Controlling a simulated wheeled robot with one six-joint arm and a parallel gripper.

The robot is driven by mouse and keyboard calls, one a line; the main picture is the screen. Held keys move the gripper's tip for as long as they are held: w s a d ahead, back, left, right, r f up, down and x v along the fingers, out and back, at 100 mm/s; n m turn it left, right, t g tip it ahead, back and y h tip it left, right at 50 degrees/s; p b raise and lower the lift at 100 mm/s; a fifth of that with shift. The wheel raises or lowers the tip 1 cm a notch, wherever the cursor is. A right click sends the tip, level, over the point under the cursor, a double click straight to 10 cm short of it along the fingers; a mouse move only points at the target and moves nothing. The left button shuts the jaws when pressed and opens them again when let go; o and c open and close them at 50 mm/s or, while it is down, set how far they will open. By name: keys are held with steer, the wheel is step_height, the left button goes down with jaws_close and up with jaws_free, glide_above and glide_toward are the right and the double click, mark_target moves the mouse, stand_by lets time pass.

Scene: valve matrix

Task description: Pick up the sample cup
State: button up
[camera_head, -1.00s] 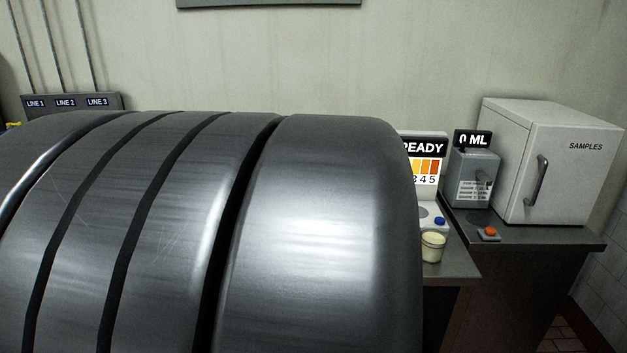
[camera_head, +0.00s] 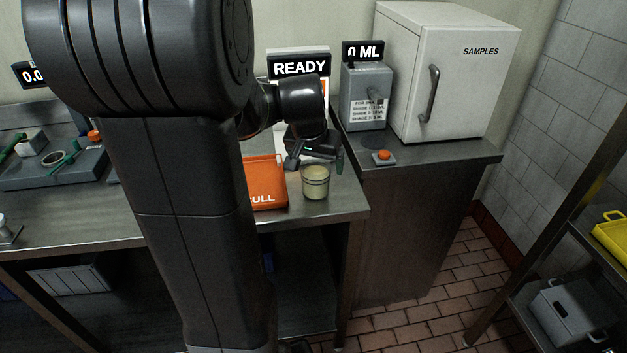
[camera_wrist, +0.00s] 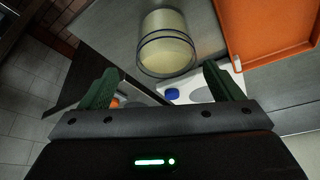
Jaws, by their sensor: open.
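The sample cup (camera_head: 315,182) is a small clear cup with pale yellow contents, upright on the steel bench near its right front corner. In the wrist view the cup (camera_wrist: 166,45) shows at the top centre, beyond the fingertips. My gripper (camera_head: 318,160) is above and just behind the cup in the head view. In the wrist view its two green fingers (camera_wrist: 165,82) are spread wide with nothing between them. The cup appears apart from both fingers.
An orange tray (camera_head: 266,182) lies just left of the cup. A READY display (camera_head: 299,68) stands behind. On the right counter are a grey 0 ML dispenser (camera_head: 367,95), an orange button (camera_head: 383,156) and a white SAMPLES fridge (camera_head: 448,75). Floor in front is clear.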

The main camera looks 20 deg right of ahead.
mark_target(317, 172)
steer(key=shift+w+a+x, duration=0.15)
steer(key=shift+x, duration=1.35)
steer(key=shift+w+a+x, duration=0.1)
steer(key=shift+w+x, duration=0.05)
steer(key=shift+x, duration=1.3)
